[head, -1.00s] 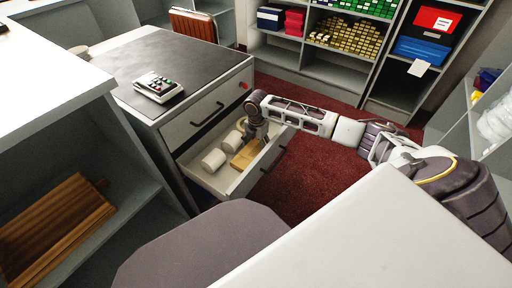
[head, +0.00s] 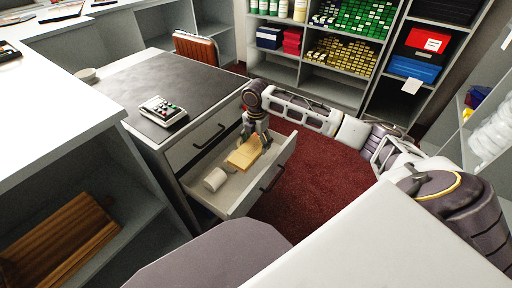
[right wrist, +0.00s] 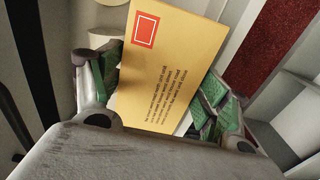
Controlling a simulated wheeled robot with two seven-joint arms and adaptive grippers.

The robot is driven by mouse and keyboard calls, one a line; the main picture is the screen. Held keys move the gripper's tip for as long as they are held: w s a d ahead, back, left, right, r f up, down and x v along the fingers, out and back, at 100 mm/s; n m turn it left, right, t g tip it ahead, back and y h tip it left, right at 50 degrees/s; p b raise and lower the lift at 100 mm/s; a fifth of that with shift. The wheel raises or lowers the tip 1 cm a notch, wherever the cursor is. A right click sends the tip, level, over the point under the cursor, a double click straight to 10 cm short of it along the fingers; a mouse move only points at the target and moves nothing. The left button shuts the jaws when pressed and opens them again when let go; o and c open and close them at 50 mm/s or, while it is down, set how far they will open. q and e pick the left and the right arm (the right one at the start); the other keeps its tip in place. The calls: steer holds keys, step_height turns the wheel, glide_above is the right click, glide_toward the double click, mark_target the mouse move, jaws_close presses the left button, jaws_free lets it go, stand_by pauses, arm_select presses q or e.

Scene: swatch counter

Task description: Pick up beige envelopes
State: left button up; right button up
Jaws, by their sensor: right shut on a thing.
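The beige envelopes (head: 243,159) are in or just above the open drawer (head: 238,202) of the counter; I cannot tell whether they still touch its floor. My right gripper (head: 261,141) reaches down over the drawer and is shut on the envelopes. In the right wrist view the envelopes (right wrist: 170,60), with a red square mark and dark print, sit between the green finger pads of my right gripper (right wrist: 160,95). The print covers the top face, so any stack below is hidden. My left gripper is not in view.
A white roll (head: 215,179) lies in the drawer near the envelopes. A card terminal (head: 163,111) stands on the dark counter top (head: 200,80). The drawer front (head: 270,180) and a white surface (head: 370,245) are close to my right arm. Red carpet (head: 320,180) is open floor.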

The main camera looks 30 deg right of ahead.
mark_target(256, 143)
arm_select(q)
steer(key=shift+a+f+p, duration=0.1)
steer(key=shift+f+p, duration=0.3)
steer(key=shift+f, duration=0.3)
arm_select(e)
steer(key=shift+r, duration=1.65)
